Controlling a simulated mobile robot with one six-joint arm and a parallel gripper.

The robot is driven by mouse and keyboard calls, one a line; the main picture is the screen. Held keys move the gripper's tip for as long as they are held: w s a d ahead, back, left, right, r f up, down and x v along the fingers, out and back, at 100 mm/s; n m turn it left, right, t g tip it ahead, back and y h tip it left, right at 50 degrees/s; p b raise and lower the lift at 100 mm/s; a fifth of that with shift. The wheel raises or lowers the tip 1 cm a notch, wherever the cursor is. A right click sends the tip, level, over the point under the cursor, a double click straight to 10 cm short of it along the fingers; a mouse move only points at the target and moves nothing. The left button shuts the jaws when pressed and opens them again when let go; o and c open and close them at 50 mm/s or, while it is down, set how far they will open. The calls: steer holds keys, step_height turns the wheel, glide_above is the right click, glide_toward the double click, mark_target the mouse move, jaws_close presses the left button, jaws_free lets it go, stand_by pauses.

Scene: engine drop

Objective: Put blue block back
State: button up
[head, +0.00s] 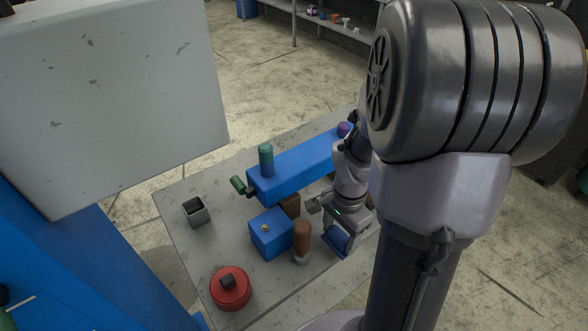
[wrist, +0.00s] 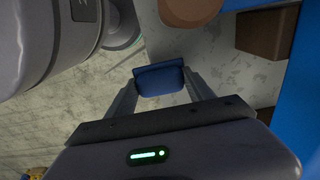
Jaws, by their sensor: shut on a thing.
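A small blue block (wrist: 160,78) is between the fingertips of my gripper (wrist: 162,90) in the wrist view. My gripper is shut on it. In the head view the blue block (head: 336,242) shows below my gripper (head: 338,232), near the right side of the grey table (head: 185,245). I cannot tell whether the block touches the table. My arm hides part of this area.
A long blue beam (head: 300,170) with a green cylinder (head: 266,160) on it lies behind.

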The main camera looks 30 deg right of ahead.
mark_target(336, 227)
steer(key=w, duration=0.1)
steer(key=w+d, duration=0.2)
steer(key=shift+w+f, duration=0.15)
steer(key=shift+f, duration=0.1)
steer(key=shift+w+d+f+b, duration=0.1)
steer(key=shift+w+f+b, duration=0.05)
steer(key=shift+f+b, duration=0.65)
steer(key=shift+w+d+f+b, duration=0.1)
steer(key=shift+f+b, duration=0.45)
steer(key=shift+f, duration=0.35)
steer(key=o, duration=1.4)
steer(key=shift+o, duration=0.2)
